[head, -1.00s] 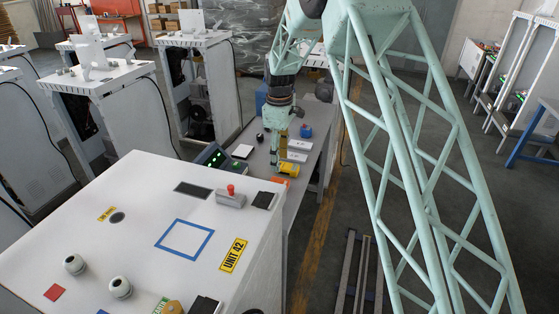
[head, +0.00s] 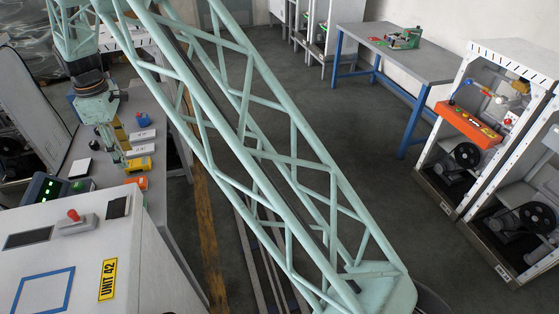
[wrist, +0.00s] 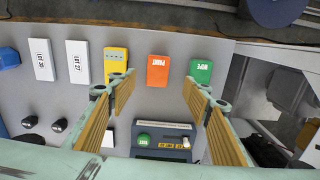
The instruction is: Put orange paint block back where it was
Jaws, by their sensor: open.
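The orange paint block (wrist: 158,71), lettered PAINT, lies on the grey bench (wrist: 137,98) between a yellow block (wrist: 116,58) and a green block (wrist: 200,70) in the wrist view. In the head view the orange block (head: 137,183) is at the bench's near end, beside the yellow block (head: 139,164). My gripper (wrist: 160,79) is open and empty, its two fingers spread to either side of the orange block in the picture. The block looks beyond the fingertips and not touched. In the head view my gripper (head: 122,159) hangs over the bench next to these blocks.
Two white lettered blocks (wrist: 77,61) lie left of the yellow block. A dark control box (wrist: 162,142) with a green button stands close below the fingers. The white UNIT 42 cabinet (head: 130,245) has a blue square outline (head: 42,290) on top.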

